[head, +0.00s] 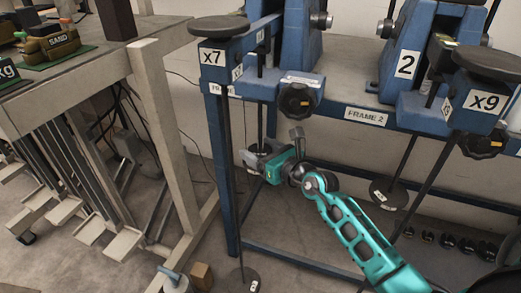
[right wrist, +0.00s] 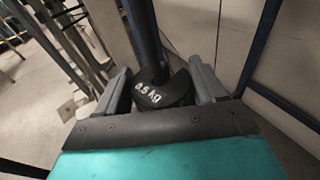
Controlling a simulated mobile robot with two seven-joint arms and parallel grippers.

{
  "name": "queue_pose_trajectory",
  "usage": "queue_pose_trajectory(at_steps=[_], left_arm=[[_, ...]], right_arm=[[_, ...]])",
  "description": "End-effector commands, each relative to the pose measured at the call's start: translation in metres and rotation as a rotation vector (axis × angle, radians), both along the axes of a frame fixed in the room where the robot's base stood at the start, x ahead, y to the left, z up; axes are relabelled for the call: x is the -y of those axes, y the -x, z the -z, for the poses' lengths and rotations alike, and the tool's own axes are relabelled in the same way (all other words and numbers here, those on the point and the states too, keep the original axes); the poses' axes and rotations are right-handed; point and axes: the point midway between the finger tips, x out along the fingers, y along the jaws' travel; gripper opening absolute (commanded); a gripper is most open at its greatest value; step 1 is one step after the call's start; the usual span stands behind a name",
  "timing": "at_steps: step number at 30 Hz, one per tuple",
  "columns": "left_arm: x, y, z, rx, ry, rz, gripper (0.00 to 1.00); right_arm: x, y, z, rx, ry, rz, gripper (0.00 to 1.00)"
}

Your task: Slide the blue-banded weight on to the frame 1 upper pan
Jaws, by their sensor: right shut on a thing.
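My right gripper (head: 258,160) is low beside the blue stand, below the x7 arm. In the right wrist view its grey fingers (right wrist: 160,92) are shut on a dark round weight (right wrist: 163,92) marked in white, seemingly 0.5 kg. No blue band shows on it. A dark blue post rises right behind the weight; I cannot tell whether they touch. A dark round upper pan (head: 218,27) sits on top of the x7 arm, well above my gripper. The frame label under x7 is partly hidden, so its number is unreadable. My left gripper is out of view.
Another hanging disc (head: 388,193) is right of my gripper, under the FRAME 2 label (head: 366,116). A bench (head: 145,95) stands left. A wooden block (head: 202,275) and several black weights (head: 448,241) sit low down.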

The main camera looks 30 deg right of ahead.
Motion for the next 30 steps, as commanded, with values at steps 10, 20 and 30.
queue_pose_trajectory(at_steps=[10,20,30], left_arm=[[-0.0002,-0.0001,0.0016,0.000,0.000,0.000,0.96],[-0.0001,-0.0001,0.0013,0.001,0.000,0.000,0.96],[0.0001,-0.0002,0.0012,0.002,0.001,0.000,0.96]], right_arm=[[0.0003,-0.0005,0.0019,0.005,0.001,0.001,0.23],[0.0002,-0.0004,0.0025,0.004,0.000,0.001,0.87],[-0.0001,0.0006,0.0063,-0.005,0.001,-0.001,0.99]])
